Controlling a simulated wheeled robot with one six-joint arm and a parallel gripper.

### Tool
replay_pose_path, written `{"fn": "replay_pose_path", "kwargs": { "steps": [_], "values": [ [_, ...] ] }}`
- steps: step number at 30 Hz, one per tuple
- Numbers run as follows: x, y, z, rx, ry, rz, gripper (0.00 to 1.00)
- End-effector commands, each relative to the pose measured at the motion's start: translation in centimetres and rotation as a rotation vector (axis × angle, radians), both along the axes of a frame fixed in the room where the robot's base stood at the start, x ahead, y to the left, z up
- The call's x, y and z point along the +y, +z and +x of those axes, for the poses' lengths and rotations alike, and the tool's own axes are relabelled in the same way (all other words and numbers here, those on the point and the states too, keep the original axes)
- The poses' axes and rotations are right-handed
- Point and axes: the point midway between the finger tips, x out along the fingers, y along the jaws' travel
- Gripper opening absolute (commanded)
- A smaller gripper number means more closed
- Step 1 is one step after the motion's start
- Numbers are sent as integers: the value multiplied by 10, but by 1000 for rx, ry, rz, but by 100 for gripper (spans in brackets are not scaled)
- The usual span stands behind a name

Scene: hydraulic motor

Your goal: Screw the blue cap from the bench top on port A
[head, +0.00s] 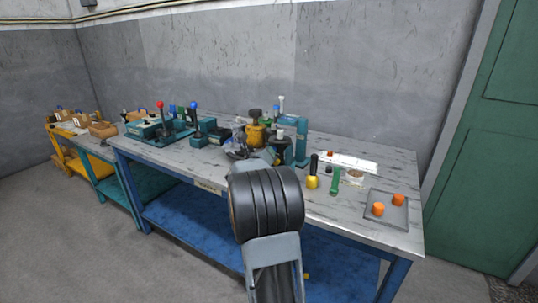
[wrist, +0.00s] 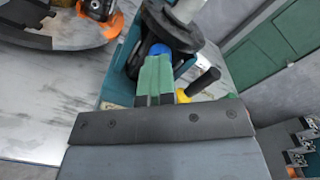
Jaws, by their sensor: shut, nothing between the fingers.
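In the wrist view my gripper (wrist: 156,66) points away from the camera with its pale green fingers together and nothing between them. A blue cap (wrist: 160,48) shows just beyond the fingertips, against a teal stand (wrist: 116,73) and under a dark round flange (wrist: 172,27). I cannot tell whether the fingers touch the cap, or whether it is seated on a port. No port A label is readable. In the head view my arm hides the gripper; the teal stand (head: 297,138) is behind it on the bench (head: 330,213).
A grey tray (head: 371,223) with two orange caps (head: 378,209) lies at the bench's right end. A black-and-yellow tool (head: 313,171) and a green one (head: 335,181) stand nearby. Lever units (head: 160,128) occupy the left. A yellow-brown part (head: 257,135) stands beside the stand.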

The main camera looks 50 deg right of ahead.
Motion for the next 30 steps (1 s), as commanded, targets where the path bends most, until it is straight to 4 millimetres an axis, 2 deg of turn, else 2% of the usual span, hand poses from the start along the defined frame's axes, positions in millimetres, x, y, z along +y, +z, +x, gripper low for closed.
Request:
{"fn": "replay_pose_path", "kwargs": {
  "steps": [30],
  "values": [
    [-1,-2,0,-460,-1,124,0]
  ]
}}
